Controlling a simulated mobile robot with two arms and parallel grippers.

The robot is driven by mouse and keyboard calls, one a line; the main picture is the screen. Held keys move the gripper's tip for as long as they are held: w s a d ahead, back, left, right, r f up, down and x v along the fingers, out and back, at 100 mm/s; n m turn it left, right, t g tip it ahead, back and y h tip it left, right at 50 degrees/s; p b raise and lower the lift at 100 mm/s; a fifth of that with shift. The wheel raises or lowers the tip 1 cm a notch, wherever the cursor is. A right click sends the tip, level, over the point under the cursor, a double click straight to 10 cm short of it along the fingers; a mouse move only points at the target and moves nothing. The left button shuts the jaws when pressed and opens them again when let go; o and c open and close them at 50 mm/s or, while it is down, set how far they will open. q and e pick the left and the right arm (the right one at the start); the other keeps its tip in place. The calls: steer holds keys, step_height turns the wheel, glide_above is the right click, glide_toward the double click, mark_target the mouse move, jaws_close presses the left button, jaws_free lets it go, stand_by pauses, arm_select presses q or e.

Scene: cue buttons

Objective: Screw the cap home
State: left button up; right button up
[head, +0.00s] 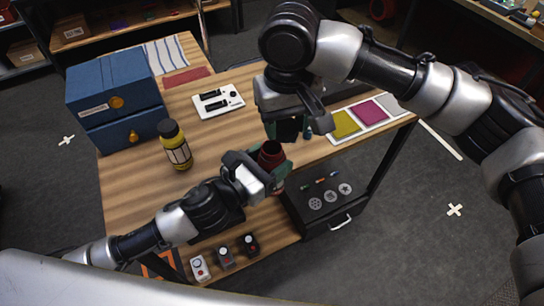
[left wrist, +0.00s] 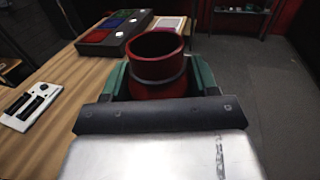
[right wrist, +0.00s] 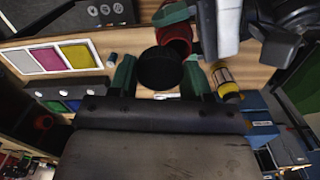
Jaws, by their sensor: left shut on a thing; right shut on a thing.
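A red open-mouthed container (head: 271,152) is held upright at the table's front right edge; it fills the middle of the left wrist view (left wrist: 156,68). My left gripper (head: 268,172) is shut on it from the left. A round black cap (right wrist: 160,68) sits between the green fingers of my right gripper (right wrist: 160,80), which is shut on it. In the head view my right gripper (head: 290,125) is above and slightly right of the container's mouth. The cap is apart from the mouth. In the head view the cap is hard to tell from the dark gripper.
A yellow bottle with a black lid (head: 176,146) and blue drawers (head: 115,95) stand on the left of the table (head: 135,195). A white switch panel (head: 218,101) lies at the back. Coloured squares (head: 357,116) lie right. Several small button boxes (head: 225,256) sit at the front.

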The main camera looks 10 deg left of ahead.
steer(key=shift+s+a+r, duration=0.1)
steer(key=shift+a+r, duration=0.3)
steer(key=shift+a, duration=0.2)
steer(key=shift+a+r, duration=0.4)
steer(key=shift+a, duration=0.2)
steer(key=shift+f, duration=0.1)
steer(key=shift+f, duration=1.9)
steer(key=shift+f, duration=0.85)
steer(key=shift+f, duration=0.55)
